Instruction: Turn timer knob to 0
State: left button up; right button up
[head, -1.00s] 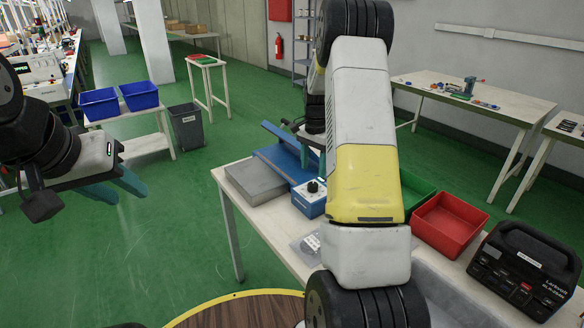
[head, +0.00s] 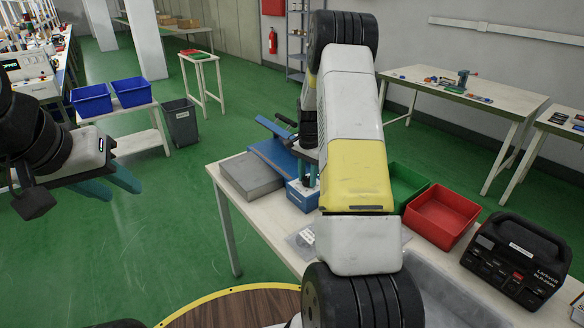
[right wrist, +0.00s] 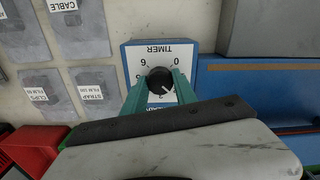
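The blue and white timer box (head: 302,197) sits on the near table. In the right wrist view the timer (right wrist: 190,53) appears upside down, its 0 at upper right and 6 at upper left. Its round black knob (right wrist: 160,81) has a pale mark towards the lower right. My right gripper (right wrist: 161,84) has its teal fingers on either side of the knob, apart; contact is not clear. In the head view my right gripper (head: 307,173) is at the box and hides the knob. My left gripper (head: 112,185) is open and empty, off the table to the left.
A grey case (head: 250,177) and a blue case lie beside the timer. A green bin (head: 408,182), a red bin (head: 441,215) and a black device (head: 515,262) stand to the right. Labelled pouches (right wrist: 85,87) lie beside the timer in the wrist view.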

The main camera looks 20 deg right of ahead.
grip_shut()
jog(key=shift+n, duration=0.3)
jog(key=n, duration=1.2)
jog(key=shift+n, duration=2.7)
